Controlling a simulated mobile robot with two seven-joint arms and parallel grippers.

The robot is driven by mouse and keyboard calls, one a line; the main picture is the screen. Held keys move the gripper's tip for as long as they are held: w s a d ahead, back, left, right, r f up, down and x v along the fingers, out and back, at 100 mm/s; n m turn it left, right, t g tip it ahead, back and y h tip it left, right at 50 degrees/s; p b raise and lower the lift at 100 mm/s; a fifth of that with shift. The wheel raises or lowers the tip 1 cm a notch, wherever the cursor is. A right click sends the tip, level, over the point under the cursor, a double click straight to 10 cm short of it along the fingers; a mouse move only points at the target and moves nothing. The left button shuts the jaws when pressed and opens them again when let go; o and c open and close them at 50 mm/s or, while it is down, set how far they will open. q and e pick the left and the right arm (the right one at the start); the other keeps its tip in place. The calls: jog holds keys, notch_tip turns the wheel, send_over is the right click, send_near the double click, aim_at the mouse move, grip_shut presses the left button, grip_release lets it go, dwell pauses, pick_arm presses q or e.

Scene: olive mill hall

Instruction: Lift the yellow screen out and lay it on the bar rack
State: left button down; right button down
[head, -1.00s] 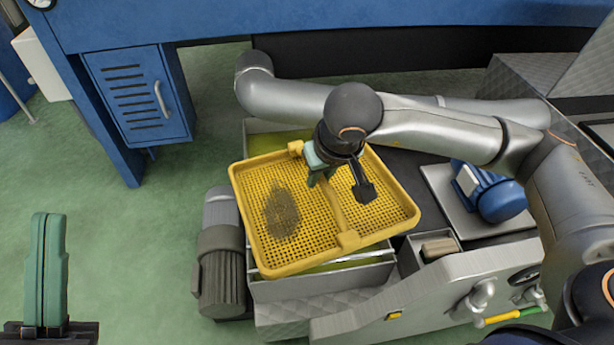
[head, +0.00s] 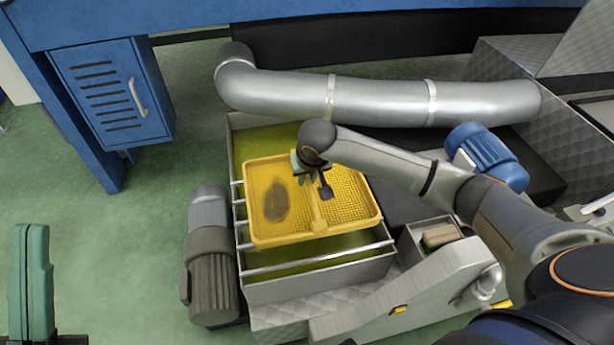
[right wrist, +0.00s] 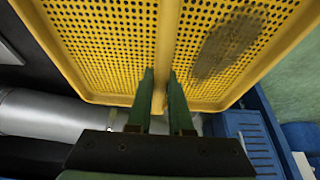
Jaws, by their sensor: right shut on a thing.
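The yellow screen (head: 262,231) is a square perforated tray with a raised rim, a middle rib and a dark patch of residue on its left half. My right gripper (head: 310,180) is shut on its middle rib; the right wrist view shows the two green fingers (right wrist: 161,100) on either side of the rib. The screen is roughly level over the metal bars (head: 318,259) that span the tank, the bar rack. I cannot tell whether it touches them.
The open tank (head: 320,285) holds yellow-green liquid. A grey motor (head: 212,262) stands at its left and a blue motor (head: 487,157) at the right. A silver pipe (head: 385,102) runs behind. A small box (head: 437,236) sits right of the tank. Green floor is clear at left.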

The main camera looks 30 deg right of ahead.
aim_at(307, 193)
jog(key=shift+w+f+b, duration=0.1)
jog(key=shift+f+b, duration=2.1)
jog(key=shift+f, duration=0.85)
jog(key=shift+f+b, duration=0.45)
jog(key=shift+f, duration=0.15)
jog(key=c, duration=0.8)
grip_release()
jog(key=shift+o, duration=0.2)
jog(key=shift+f, duration=0.15)
jog(key=p+v, duration=0.5)
jog(key=v, duration=0.7)
jog(key=shift+s+r, duration=0.25)
jog(key=shift+r, duration=0.1)
